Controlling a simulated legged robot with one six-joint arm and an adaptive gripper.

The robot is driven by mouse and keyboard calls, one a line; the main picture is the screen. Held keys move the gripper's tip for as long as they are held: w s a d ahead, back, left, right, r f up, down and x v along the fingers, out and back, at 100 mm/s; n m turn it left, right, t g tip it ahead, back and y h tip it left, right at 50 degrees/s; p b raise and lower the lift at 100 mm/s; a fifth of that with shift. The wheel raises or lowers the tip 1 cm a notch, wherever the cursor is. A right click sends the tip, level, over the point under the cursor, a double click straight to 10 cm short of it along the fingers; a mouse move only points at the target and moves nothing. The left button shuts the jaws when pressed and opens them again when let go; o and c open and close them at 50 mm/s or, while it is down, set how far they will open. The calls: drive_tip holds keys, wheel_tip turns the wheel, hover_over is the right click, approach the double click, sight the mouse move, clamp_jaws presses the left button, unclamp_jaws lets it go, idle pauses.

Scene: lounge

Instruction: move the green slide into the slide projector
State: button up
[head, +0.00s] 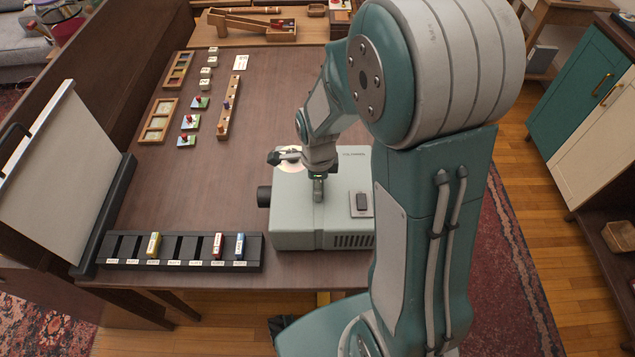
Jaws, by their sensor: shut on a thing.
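The slide projector (290,222) is a pale grey-green box near the table's front edge, with a dark lens on its left side and a dark switch on top. My gripper (318,190) points down at the top of the projector, left of the switch. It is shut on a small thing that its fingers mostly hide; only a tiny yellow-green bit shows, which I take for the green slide. I cannot tell how deep it sits in the projector. No green slide shows in the black slide rack (190,262).
The rack at the front left holds a yellow slide (153,245), a red slide (218,245) and a blue slide (240,246). A white screen (55,175) stands at the left. Wooden trays (158,121) and small pegged tiles lie farther back. The table's middle is clear.

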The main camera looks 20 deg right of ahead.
drive_tip(key=shift+s+f, duration=0.15)
drive_tip(key=shift+f, duration=0.1)
drive_tip(key=shift+f, duration=0.1)
drive_tip(key=shift+c, duration=0.2)
drive_tip(key=shift+o, duration=0.4)
drive_tip(key=shift+s+f, duration=0.1)
drive_tip(key=shift+o, duration=0.2)
drive_tip(key=o, duration=0.9)
drive_tip(key=shift+w+r, duration=0.25)
drive_tip(key=shift+r, duration=2.85)
